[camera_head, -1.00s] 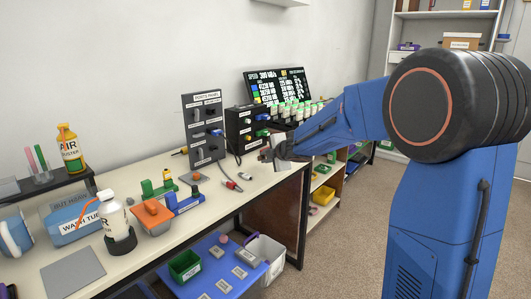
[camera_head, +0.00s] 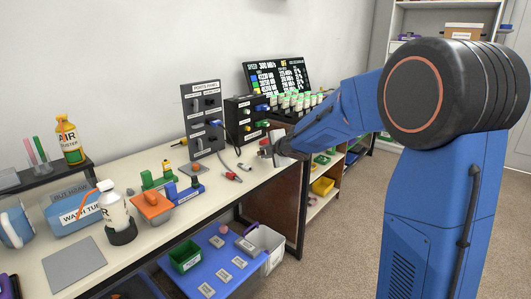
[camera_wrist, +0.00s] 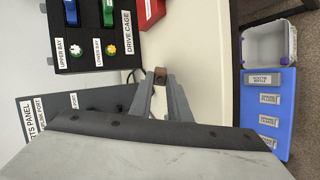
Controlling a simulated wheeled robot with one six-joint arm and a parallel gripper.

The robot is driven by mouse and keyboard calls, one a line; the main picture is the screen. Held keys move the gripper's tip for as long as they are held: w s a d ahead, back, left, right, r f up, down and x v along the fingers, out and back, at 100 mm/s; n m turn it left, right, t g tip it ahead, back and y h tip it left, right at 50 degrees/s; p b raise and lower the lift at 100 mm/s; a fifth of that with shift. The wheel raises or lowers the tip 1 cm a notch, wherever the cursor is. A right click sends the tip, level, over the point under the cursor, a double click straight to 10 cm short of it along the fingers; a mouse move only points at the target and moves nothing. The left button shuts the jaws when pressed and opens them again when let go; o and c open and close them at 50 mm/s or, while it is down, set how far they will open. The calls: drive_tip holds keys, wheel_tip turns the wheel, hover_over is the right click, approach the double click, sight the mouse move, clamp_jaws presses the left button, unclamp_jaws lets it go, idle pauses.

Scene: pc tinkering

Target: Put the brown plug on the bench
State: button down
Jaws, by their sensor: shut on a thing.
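My gripper (camera_wrist: 160,82) is shut on a small brown plug (camera_wrist: 160,71), held between its fingertips in the wrist view. In the camera_head view my gripper (camera_head: 268,151) is over the right end of the bench, near the black drive cage, and the plug is too small to make out clearly. The bench (camera_head: 215,201) has a cream top, and a bare strip of the bench (camera_wrist: 205,55) lies under and beside the plug in the wrist view. I cannot tell whether the plug touches the bench.
The drive cage (camera_wrist: 93,58) and grey parts panel (camera_head: 204,118) stand close behind my gripper. A red connector (camera_head: 233,176) lies on the bench to the left. Below the bench edge are a blue tray (camera_head: 190,278) and a white bin (camera_head: 272,262). The front middle of the bench is bare.

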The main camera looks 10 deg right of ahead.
drive_tip(key=shift+f, duration=0.15)
drive_tip(key=c, duration=1.6)
unclamp_jaws()
drive_tip(key=shift+s, duration=0.1)
drive_tip(key=v, duration=1.7)
drive_tip(key=shift+s+d, duration=0.1)
